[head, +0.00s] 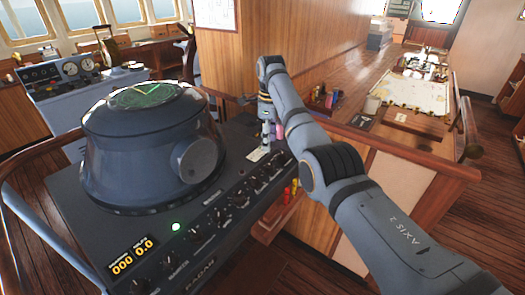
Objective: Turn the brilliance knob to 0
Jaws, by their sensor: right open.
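The radar console (75,215) fills the left foreground, with a domed housing and a green-lit round screen on top. A row of small dark knobs (220,215) runs along its sloped front panel. Their labels are too small to read, so I cannot tell which is the brilliance knob. My right arm comes in from the lower right, rises and bends down. My right gripper (270,134) is open above the far right end of the panel, apart from the nearer knobs. My forearm hides none of the nearer knobs. My left gripper is out of view.
A green lamp (176,226) and an orange numeric display (132,253) sit on the panel. A curved handrail (28,212) lies left of the console. A wooden chart table (415,92) stands at the right, and a wood-panelled wall (300,35) behind.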

